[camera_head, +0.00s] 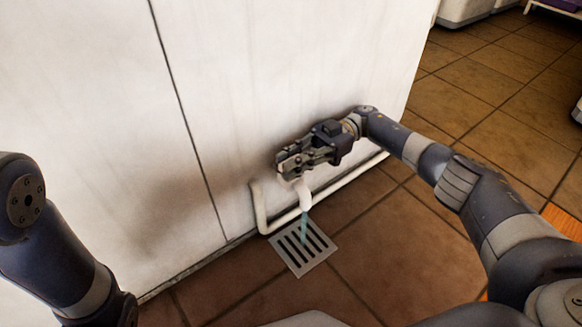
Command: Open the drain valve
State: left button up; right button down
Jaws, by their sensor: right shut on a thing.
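The drain valve shows as a white curved spout (303,194) low on the white cabinet front. A thin bluish stream, which looks like water, falls from its mouth toward the metal floor grate (290,262). My right gripper (284,166) is at the cabinet front, just above the spout, and is shut on the upper part of the drain valve. Its fingers hide the part they hold, so the handle's angle cannot be seen. My left arm shows at the lower left, but its gripper is not in view.
A white pipe (334,189) runs along the foot of the white cabinet (120,100) and bends upward left of the spout. Brown floor tiles (370,250) lie open in front. White objects (463,10) stand far off at the top right.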

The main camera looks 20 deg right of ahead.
jog(key=shift+s, duration=0.1)
dwell(0.3)
jog(key=c, duration=1.6)
grip_release()
notch_tip(320, 180, up, 10)
